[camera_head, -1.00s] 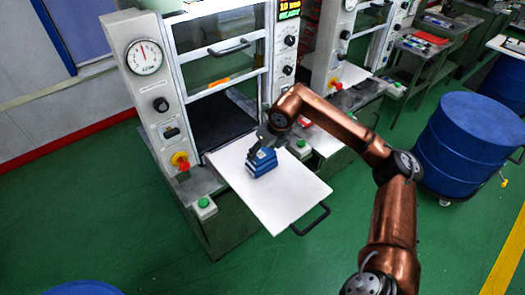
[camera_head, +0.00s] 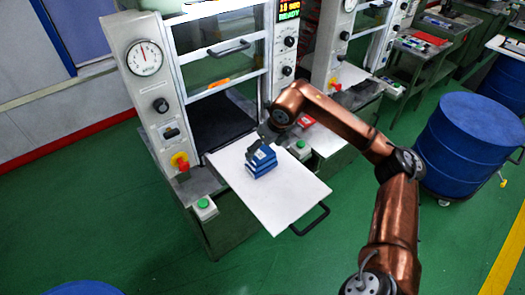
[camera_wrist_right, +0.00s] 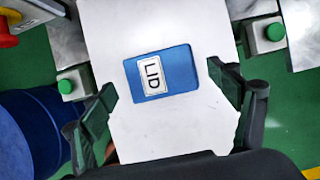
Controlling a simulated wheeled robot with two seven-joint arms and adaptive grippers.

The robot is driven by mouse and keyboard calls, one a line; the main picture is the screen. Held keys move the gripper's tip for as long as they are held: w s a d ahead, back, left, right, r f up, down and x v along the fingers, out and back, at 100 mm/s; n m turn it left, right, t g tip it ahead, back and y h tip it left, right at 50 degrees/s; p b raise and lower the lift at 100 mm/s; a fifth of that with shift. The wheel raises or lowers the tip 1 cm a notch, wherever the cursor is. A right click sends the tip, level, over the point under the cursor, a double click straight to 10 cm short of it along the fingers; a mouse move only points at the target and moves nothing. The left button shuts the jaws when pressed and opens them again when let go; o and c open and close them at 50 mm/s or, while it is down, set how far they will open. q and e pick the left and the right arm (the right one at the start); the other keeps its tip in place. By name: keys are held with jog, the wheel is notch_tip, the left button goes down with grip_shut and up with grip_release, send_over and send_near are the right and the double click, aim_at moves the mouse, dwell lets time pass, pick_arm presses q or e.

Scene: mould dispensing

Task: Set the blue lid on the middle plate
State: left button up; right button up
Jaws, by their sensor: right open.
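The blue lid (camera_head: 261,154), with a white label, lies on top of a short blue stack (camera_head: 262,170) on the white pull-out plate. In the right wrist view the lid (camera_wrist_right: 178,70) faces me and its label reads LID. The middle plate cannot be told apart from the rest of the stack under the lid. My right gripper (camera_head: 256,143) is just above and behind the stack. My left gripper does not show.
The white pull-out plate (camera_head: 282,205) has free room in front of the stack, up to its black handle (camera_head: 311,222). The press (camera_head: 150,90) rises behind it. Green buttons (camera_head: 204,204) flank the plate. A blue drum (camera_head: 470,140) stands at the right.

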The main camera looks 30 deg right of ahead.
jog(key=p+v, duration=0.1)
jog(key=v, duration=0.9)
